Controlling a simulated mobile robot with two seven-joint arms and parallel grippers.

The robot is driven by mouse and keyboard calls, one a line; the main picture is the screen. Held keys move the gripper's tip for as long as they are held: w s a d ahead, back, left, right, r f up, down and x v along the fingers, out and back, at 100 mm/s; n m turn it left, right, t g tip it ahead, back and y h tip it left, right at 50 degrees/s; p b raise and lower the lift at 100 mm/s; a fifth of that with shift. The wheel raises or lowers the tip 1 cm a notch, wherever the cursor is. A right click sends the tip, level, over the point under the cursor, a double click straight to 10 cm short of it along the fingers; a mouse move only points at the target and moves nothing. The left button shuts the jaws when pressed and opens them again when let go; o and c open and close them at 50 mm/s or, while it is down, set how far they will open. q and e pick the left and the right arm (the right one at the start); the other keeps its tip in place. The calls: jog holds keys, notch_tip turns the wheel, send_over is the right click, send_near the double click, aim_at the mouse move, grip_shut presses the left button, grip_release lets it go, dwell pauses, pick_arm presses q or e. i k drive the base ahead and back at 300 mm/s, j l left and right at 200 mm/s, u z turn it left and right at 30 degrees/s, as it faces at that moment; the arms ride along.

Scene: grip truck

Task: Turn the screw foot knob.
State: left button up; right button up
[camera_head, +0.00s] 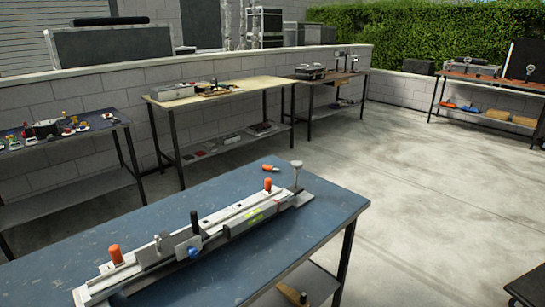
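A long metal rail device (235,222) lies diagonally on the blue table (215,275), from the lower left to the upper right. Orange knobs stand at its near end (116,254) and toward its far end (268,186). A black upright handle (195,222) and a blue knob (194,253) are near its middle. A post with a pale round top (297,168) stands at the far end. It may be the screw foot knob, but I cannot tell for sure. Neither of my grippers is in view.
A small orange-tipped item (270,168) lies on the table beyond the rail. Workbenches with tools stand along the block wall, including a wood-topped one (225,90) and a dark one (60,132). The concrete floor (430,190) to the right is open. A dark surface (530,288) shows at lower right.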

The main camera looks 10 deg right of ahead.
aim_at(297, 165)
jog(key=l+u, duration=0.15)
jog(key=u, duration=0.25)
jog(key=l+u, duration=0.15)
jog(key=u, duration=0.2)
jog(key=l+u, duration=0.3)
jog(key=l, duration=0.2)
jog(key=l+u, duration=0.25)
jog(key=l, duration=0.25)
jog(key=k+l, duration=0.1)
jog(key=l, duration=0.25)
jog(key=k+l+u, duration=0.1)
jog(key=l, duration=0.25)
jog(key=k+l, duration=0.1)
jog(key=l, duration=0.25)
